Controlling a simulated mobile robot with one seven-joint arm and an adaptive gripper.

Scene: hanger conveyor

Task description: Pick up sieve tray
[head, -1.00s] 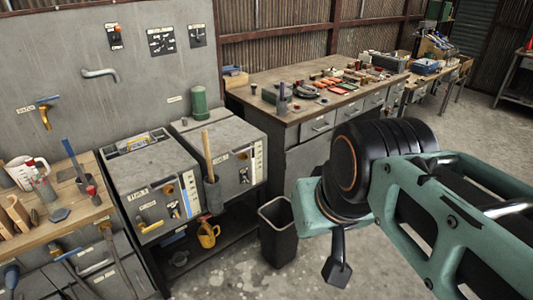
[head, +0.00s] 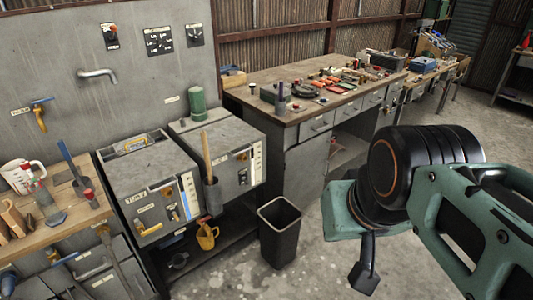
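I cannot make out a sieve tray for certain. My green and black arm fills the right side of the head view. A dark tip (head: 364,278) hanging below its green end seems to belong to my gripper. The rest of the gripper is hidden, so its opening does not show. It hangs over bare floor, well to the right of the tank units, and nothing held is visible.
A second grey unit (head: 228,150) carries a green cylinder (head: 197,104). A black bin (head: 279,231) stands on the floor beside them. A wooden bench with tools (head: 67,204) is at left, a cluttered workbench (head: 257,76) behind. Concrete floor is clear at front centre.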

